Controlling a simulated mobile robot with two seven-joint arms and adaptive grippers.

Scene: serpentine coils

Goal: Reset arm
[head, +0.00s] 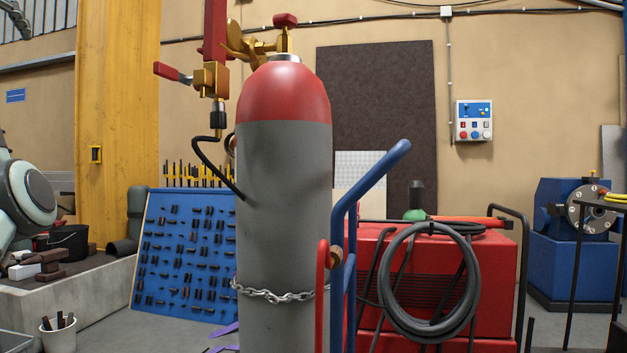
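Neither of my grippers shows in the head view. A rounded white and grey arm-like part (32,192) stands at the left edge; I cannot tell whether it is part of my own arm. No gripper fingers show on it. The task names no other object.
A grey gas cylinder (284,200) with a red top stands close in front, chained to a blue-handled cart (345,240). Behind are a blue tool board (190,255), a red machine (490,270) with a coiled hose (392,312), and a blue machine (560,275) at right.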

